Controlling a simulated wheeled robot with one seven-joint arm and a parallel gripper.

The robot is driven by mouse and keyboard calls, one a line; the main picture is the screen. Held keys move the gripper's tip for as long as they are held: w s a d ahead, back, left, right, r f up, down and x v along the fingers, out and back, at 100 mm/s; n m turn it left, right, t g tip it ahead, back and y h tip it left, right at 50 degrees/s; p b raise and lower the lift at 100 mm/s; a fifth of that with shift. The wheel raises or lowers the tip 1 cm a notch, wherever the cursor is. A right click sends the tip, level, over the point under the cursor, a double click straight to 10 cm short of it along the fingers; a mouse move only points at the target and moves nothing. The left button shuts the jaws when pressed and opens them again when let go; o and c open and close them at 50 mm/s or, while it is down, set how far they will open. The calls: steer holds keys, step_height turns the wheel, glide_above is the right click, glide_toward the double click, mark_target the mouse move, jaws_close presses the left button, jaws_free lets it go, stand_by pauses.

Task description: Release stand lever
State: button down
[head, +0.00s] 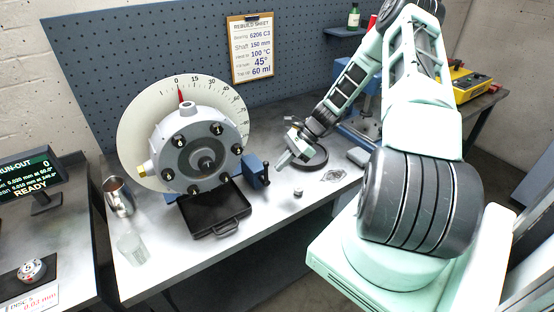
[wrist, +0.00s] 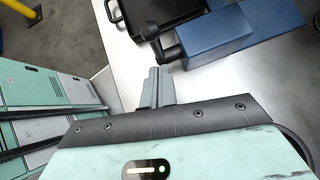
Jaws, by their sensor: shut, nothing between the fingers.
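The stand is a blue block (head: 250,168) at the right foot of the rotor (head: 200,150), with a dark lever (head: 266,174) on its right side. In the wrist view the blue block (wrist: 217,33) is at the upper right, and the black lever with its round knob (wrist: 150,32) juts from its left end. My gripper (head: 282,162) is just right of the lever in the head view. Its fingers (wrist: 158,74) are shut and empty, close to the lever in the wrist view. I cannot tell whether they touch it.
A black tray (head: 217,226) sits below the rotor. A metal cup (head: 119,197) and a clear beaker (head: 132,247) stand at the left. The front right bench is mostly clear.

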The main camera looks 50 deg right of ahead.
steer(key=shift+w+a, duration=0.35)
steer(key=shift+a, duration=0.45)
steer(key=shift+a+p, duration=0.1)
steer(key=shift+p, duration=0.2)
steer(key=shift+a+r+h, duration=0.15)
steer(key=shift+h, duration=0.25)
steer(key=shift+w+a, duration=0.1)
steer(key=a+h, duration=0.1)
steer(key=h, duration=0.1)
steer(key=a+g+h, duration=0.1)
steer(key=shift+w+a+r+h+p, duration=0.25)
steer(key=shift+w+a+h+p, duration=0.05)
steer(key=shift+a+h, duration=0.1)
steer(key=shift+w+a+f+b, duration=0.2)
steer(key=shift+a+f+b, duration=0.1)
steer(key=shift+a+b, duration=0.5)
steer(key=shift+w+a+f+b, duration=0.3)
steer(key=shift+a+b, duration=0.25)
steer(key=shift+a, duration=0.3)
steer(key=shift+w+a+f+b, duration=0.15)
steer(key=shift+a+f+b, duration=0.2)
steer(key=shift+a+b, duration=0.45)
steer(key=shift+a, duration=0.15)
